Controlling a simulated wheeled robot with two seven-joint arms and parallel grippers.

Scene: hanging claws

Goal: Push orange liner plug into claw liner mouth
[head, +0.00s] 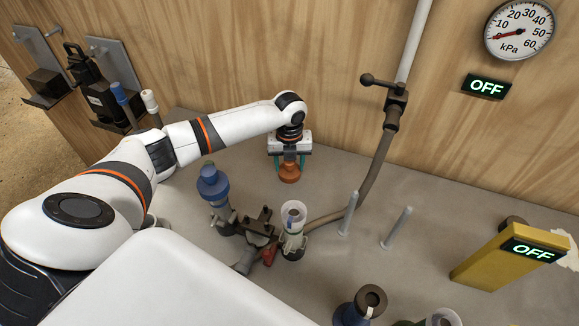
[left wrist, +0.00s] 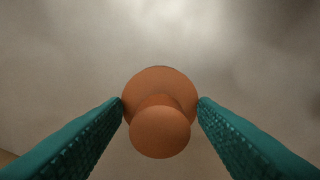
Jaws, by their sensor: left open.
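The orange liner plug (head: 289,174) is at the back of the grey surface, below my left gripper (head: 288,163). In the left wrist view the plug (left wrist: 160,132) shows its round knob and wider disc between the teal fingertips (left wrist: 160,106). The gripper is open, with a finger on each side of the plug; I cannot tell whether they touch it. The claw (head: 262,228) lies in front of the plug. One of its cups has a pale, open liner mouth (head: 294,212); another cup has a blue top (head: 212,182). My right gripper is out of view.
A brown hose (head: 345,210) runs from the claw up to a valve (head: 390,95) on the wooden wall. Two grey pegs (head: 349,213) stand right of the claw. A yellow block (head: 500,256) with an OFF display is at right. More cups (head: 368,302) sit at the front edge.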

